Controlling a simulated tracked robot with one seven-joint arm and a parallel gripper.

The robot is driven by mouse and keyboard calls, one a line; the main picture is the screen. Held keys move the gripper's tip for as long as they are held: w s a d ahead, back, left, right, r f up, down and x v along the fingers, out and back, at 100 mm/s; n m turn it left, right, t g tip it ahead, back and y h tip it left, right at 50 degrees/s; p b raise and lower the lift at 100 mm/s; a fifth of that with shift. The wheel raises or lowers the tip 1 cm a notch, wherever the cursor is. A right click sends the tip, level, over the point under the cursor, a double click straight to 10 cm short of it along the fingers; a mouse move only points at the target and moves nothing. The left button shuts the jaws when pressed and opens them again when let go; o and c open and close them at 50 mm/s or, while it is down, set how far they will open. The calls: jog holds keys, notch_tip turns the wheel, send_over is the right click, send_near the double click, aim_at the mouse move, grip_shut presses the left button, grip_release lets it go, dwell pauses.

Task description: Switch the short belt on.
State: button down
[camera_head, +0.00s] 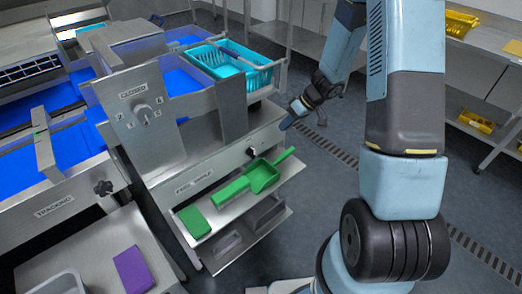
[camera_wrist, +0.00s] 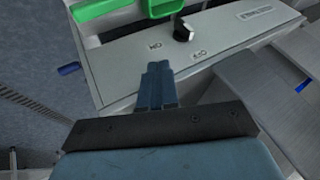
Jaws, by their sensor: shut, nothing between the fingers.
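A black rotary knob (camera_wrist: 183,31) sits on a grey metal panel (camera_wrist: 125,65) in the wrist view, with small markings on either side and a label plate to its right. The same knob appears in the head view (camera_head: 251,152) at the right end of the machine's front panel, above the green scoop. My gripper (camera_wrist: 159,70) is shut and empty. Its fingertips are just below the knob in the wrist view, apart from it. In the head view, my gripper (camera_head: 287,124) is right of and above the knob. I cannot tell the exact setting of the knob.
A green scoop (camera_head: 262,177) and a green block (camera_head: 195,222) lie on the shelf below. Another dial (camera_head: 141,111) is on the raised panel. A purple block (camera_head: 131,269) lies lower left. Open floor lies to the right.

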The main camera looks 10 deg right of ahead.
aim_at(253, 153)
jog(key=shift+w+f, duration=0.2)
jog(key=shift+f, duration=1.3)
jog(key=x, duration=0.9)
jog(key=shift+a+f, duration=0.15)
jog(key=s+a, duration=0.1)
jog(key=a, duration=0.1)
jog(key=shift+s+a+f, duration=0.15)
jog(key=shift+s+a, duration=0.5)
jog(key=shift+a, duration=0.15)
